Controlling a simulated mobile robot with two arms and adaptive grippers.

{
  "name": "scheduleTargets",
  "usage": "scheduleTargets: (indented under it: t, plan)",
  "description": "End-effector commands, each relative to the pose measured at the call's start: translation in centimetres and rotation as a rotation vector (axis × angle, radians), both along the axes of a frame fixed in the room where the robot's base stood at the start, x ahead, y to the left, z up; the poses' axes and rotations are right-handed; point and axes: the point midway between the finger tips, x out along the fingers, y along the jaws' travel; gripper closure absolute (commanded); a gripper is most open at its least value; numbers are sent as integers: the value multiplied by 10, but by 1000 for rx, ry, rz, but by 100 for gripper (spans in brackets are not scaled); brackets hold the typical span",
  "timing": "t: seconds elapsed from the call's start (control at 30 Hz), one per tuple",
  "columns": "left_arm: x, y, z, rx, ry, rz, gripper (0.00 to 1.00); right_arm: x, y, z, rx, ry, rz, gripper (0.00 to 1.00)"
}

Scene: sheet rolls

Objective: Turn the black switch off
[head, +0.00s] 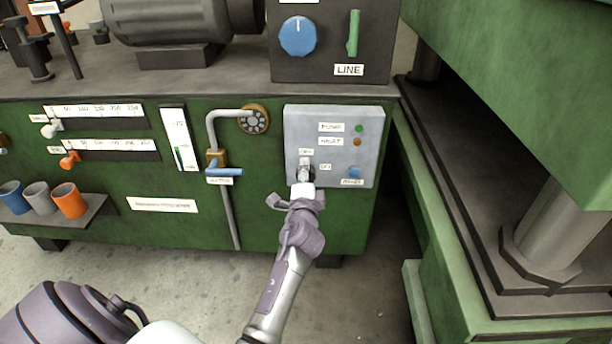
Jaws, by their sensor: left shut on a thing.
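The grey control panel (293,120) is on the front of the green machine. The black switch (306,171) is low on the panel and mostly hidden behind my left gripper (304,181). The gripper's fingers are shut on the switch. Small labels sit above the switch and to its right; they are too small to read surely, and the switch's setting cannot be made out. My right gripper is not in view.
The panel also has a green light (359,128), an orange light (357,142) and a blue knob (354,172). A pipe with a blue valve handle (226,172) is to the left. Another green machine (520,60) stands close on the right. Cups (68,200) sit on a shelf at left.

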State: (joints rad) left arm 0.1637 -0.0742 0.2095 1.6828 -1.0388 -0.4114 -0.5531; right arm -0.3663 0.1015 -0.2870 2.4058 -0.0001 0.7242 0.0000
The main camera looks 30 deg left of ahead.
Motion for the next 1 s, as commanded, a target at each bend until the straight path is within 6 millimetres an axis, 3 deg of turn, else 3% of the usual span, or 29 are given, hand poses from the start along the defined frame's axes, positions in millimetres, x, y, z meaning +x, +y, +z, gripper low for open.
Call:
scheduleTargets:
  t: [0.5,0.53,0.67,1.0]
  plan:
    - [-1,0,-2,-18,-6,1,84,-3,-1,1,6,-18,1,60]
    - [-1,0,-2,-18,-6,1,44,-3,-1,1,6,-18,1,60]
    - [-1,0,-2,-16,-6,1,23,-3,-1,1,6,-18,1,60]
    - [-2,-1,-1,-15,-7,0,23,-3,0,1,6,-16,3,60]
